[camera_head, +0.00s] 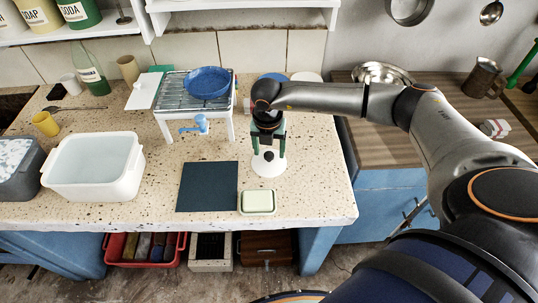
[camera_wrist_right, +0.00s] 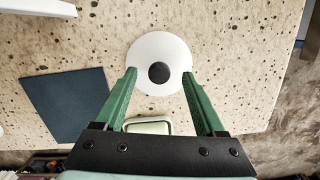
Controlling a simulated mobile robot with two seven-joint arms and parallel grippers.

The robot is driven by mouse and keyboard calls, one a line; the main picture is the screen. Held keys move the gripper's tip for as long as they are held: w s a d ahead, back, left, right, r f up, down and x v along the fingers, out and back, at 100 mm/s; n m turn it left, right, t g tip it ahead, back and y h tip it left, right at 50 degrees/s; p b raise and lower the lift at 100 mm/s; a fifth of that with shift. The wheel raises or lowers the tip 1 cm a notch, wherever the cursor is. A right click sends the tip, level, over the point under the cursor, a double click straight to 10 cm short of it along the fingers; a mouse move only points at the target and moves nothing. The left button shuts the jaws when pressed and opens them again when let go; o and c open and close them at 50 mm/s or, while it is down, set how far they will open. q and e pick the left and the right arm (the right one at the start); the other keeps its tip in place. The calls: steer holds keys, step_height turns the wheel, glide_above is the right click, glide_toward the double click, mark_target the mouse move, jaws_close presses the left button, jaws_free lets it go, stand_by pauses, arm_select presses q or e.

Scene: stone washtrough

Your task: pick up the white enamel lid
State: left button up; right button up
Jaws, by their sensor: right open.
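The white enamel lid (camera_head: 268,168) is a round white disc with a black knob, lying on the speckled stone top (camera_head: 150,210). In the right wrist view the lid (camera_wrist_right: 146,52) shows whole, with its knob (camera_wrist_right: 159,72) near its middle. My right gripper (camera_head: 268,144) is over the lid in the head view and hides part of it. In the wrist view its two green fingers (camera_wrist_right: 160,84) are open and empty, spread to either side of the knob. I cannot tell the height of the fingertips above the lid. My left gripper is not in view.
A pale green soap block in a dish (camera_head: 257,202) and a dark mat (camera_head: 207,187) lie close by. A drying rack (camera_head: 182,97) with a blue bowl (camera_head: 208,82) stands behind to the left. A white basin (camera_head: 93,166) is further left. The stone's right edge is near.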

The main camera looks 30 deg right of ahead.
steer(key=shift+f, duration=0.6)
jaws_close()
steer(key=shift+w, duration=0.1)
